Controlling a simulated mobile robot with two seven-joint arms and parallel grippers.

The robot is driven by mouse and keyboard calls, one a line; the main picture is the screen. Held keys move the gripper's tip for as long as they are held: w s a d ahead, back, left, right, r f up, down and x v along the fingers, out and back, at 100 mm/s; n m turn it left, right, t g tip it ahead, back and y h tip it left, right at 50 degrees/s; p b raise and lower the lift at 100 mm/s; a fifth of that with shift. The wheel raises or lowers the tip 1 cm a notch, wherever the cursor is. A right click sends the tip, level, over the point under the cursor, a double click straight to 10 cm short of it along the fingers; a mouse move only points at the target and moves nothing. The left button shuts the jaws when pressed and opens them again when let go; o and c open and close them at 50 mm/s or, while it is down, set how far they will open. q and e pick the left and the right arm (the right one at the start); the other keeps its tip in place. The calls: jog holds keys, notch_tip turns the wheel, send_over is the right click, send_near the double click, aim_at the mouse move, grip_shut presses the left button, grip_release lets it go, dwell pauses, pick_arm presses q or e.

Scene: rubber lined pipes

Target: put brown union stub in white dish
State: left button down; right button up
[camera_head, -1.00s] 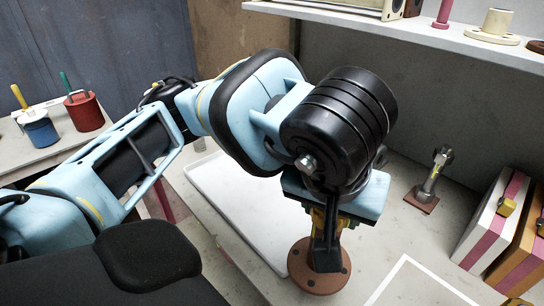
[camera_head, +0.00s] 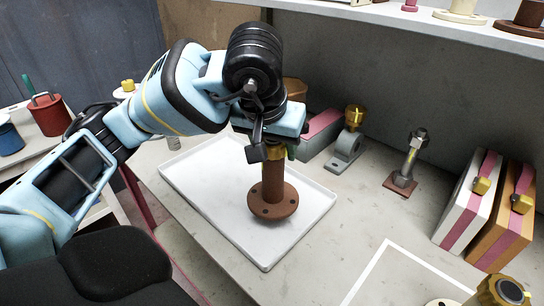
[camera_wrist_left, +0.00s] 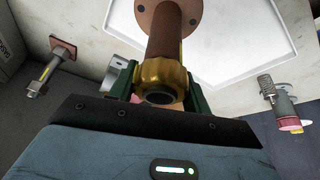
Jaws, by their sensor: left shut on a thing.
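The brown union stub (camera_head: 272,190) has a round flange with bolt holes at its lower end and a brass nut at its top. My left gripper (camera_head: 268,146) is shut on it near the brass nut. The stub is upright over the white dish (camera_head: 200,181), a shallow rectangular tray with a low rim. I cannot tell whether the flange touches the dish floor. In the left wrist view the brass union nut (camera_wrist_left: 160,74) sits between the green fingers, with the brown pipe beyond it over the white dish. My right gripper is not in view.
A steel bolt-like fitting on a brown base (camera_head: 409,163) and a grey bracket with a brass top (camera_head: 349,138) stand right of the dish. White and orange boxes (camera_head: 466,198) stand farther right. A shelf (camera_head: 430,28) runs above.

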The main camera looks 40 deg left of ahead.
pick_arm(q)
jog(key=shift+w+a, duration=0.35)
jog(key=shift+a, duration=0.2)
jog(key=shift+f, duration=1.75)
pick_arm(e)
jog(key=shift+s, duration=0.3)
pick_arm(q)
jog(key=shift+f, duration=0.1)
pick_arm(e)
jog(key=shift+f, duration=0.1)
pick_arm(q)
jog(key=c, duration=1.1)
grip_release()
jog(key=shift+f, duration=0.15)
jog(key=o, duration=0.4)
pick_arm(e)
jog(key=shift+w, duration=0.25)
pick_arm(q)
jog(key=shift+o, duration=0.2)
